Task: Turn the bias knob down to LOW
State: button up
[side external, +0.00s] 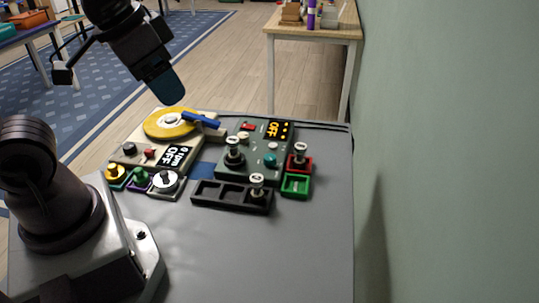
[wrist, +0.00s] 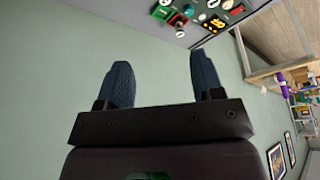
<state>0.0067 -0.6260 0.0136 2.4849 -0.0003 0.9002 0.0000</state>
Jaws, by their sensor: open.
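My gripper (side external: 168,90) hangs high above the back left of the table, clear of everything. In the wrist view my gripper (wrist: 160,72) is open, with nothing between its two blue fingers. A grey-green control box (side external: 225,160) carries a lit OFF display (side external: 279,130), a teal knob (side external: 270,160), a red switch (side external: 249,127) and a dark post with a pale top (side external: 234,152). A beige unit (side external: 125,157) has a yellow disc (side external: 168,124), a dark knob (side external: 129,148) and its own OFF display (side external: 178,155). Labels are too small to read, so I cannot tell which knob is bias.
A black tray (side external: 209,193) holding a pale-topped piece, red (side external: 304,167) and green (side external: 296,186) trays, and small coloured trays stand in front of or beside the boxes. The front of the grey table (side external: 270,255) is clear. A green wall (side external: 440,130) rises at right.

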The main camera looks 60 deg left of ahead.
jog(key=w+a+f+g, duration=0.35)
jog(key=w+f, duration=0.35)
jog(key=w, duration=0.4)
jog(key=m, duration=0.3)
send_near(270, 157)
jog(key=shift+g, duration=0.45)
jog(key=f, duration=0.9)
jog(key=shift+w+f, duration=0.2)
jog(key=shift+w, duration=0.2)
jog(key=shift+c, duration=0.4)
jog(key=c, duration=0.8)
jog(key=shift+c, duration=0.2)
